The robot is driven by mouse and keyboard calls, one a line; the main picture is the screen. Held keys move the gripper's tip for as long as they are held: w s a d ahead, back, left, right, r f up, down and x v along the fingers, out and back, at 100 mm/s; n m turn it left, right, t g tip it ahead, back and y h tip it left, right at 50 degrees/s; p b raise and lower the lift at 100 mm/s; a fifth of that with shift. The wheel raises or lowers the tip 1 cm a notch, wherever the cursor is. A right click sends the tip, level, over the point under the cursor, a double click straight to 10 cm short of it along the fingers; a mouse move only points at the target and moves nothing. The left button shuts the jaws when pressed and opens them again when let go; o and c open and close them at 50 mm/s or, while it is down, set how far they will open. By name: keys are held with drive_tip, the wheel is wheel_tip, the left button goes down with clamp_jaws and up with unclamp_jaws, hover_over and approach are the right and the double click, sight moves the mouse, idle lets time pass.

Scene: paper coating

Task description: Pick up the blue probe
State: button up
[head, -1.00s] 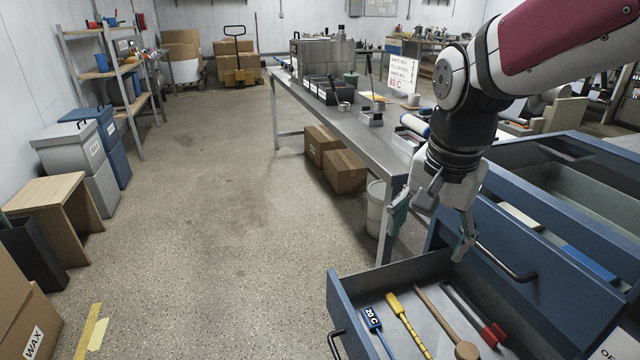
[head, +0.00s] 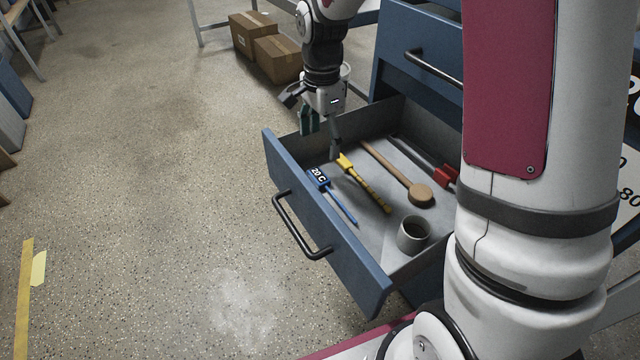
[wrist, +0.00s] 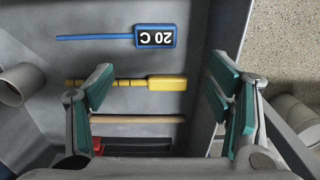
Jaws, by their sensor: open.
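The blue probe (head: 331,194) lies in the open drawer (head: 388,279), near its front wall. It has a thin blue stem and a blue head with a display reading "20 C". In the wrist view the probe (wrist: 154,36) lies across the top, its head to the right and stem to the left. My gripper (head: 321,135) is open and empty, over the drawer's far left end. In the wrist view its teal-padded fingers (wrist: 170,98) are spread wide with the yellow tool between them from this angle. The probe is farther up the picture, beyond the fingertips.
In the drawer, the yellow tool (head: 364,184) lies beside the probe. A wooden-handled tool (head: 398,176), a red-ended tool (head: 445,174) and a grey cup (head: 413,234) lie farther right. Cardboard boxes (head: 276,58) stand on the floor behind. Floor left of the drawer is clear.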

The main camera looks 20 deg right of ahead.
sight(324, 173)
wheel_tip(324, 173, down, 4)
drive_tip(key=shift+r+b, duration=0.1)
drive_tip(key=shift+b, duration=0.4)
drive_tip(key=shift+s+d+f+b, duration=0.15)
drive_tip(key=shift+f+b, duration=0.6)
drive_tip(key=shift+f, duration=0.6)
drive_tip(key=shift+s+f+b, duration=0.15)
drive_tip(key=shift+f+b, duration=0.6)
drive_tip(key=shift+f, duration=0.55)
drive_tip(key=shift+c, duration=0.3)
drive_tip(key=c, duration=1.1)
